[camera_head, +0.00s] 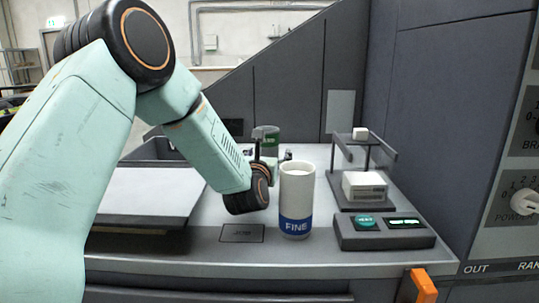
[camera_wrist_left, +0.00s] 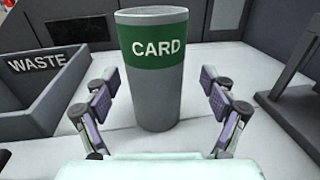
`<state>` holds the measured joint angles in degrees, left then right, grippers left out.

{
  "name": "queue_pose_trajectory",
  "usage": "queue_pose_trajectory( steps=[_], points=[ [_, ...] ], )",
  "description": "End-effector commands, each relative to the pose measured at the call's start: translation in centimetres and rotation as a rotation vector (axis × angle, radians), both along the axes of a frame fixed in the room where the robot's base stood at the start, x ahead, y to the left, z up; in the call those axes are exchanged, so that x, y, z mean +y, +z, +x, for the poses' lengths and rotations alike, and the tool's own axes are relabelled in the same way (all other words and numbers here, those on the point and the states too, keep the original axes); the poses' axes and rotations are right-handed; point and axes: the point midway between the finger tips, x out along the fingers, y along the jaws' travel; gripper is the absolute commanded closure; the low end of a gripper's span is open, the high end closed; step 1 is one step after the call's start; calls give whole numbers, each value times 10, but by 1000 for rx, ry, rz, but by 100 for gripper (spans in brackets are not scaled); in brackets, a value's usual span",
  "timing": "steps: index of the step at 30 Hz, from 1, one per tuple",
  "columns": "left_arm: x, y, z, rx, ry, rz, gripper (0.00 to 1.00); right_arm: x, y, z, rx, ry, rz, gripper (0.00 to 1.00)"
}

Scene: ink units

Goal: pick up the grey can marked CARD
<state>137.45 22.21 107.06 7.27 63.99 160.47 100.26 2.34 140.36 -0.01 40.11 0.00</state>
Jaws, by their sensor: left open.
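The grey can with a green band marked CARD (camera_wrist_left: 154,88) stands upright on the worktop in the left wrist view. In the head view its green band (camera_head: 268,139) shows behind my left wrist, the rest mostly hidden. My left gripper (camera_wrist_left: 162,88) is open, with one finger on each side of the can. Gaps show between the fingers and the can, and it is not gripped. In the head view the left gripper (camera_head: 268,158) is partly hidden behind the wrist and the white can. My right gripper is not in view.
A white can with a blue band marked FINE (camera_head: 296,202) stands close to the right of my left wrist. A dark bin marked WASTE (camera_wrist_left: 48,88) is left of the grey can. A weighing device (camera_head: 384,230) and small stand (camera_head: 363,196) are at right.

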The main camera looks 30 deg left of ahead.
Motion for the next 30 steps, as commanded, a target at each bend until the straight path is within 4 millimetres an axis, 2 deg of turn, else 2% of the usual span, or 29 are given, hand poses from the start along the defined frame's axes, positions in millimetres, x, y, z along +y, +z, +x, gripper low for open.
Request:
queue_pose_trajectory(
  steps=[9, 30],
  points=[
    [0, 0, 1, 1, 8, -2, 16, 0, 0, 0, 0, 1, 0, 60],
    [1, -1, 3, 3, 4, -2, 75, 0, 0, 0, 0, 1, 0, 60]
  ],
)
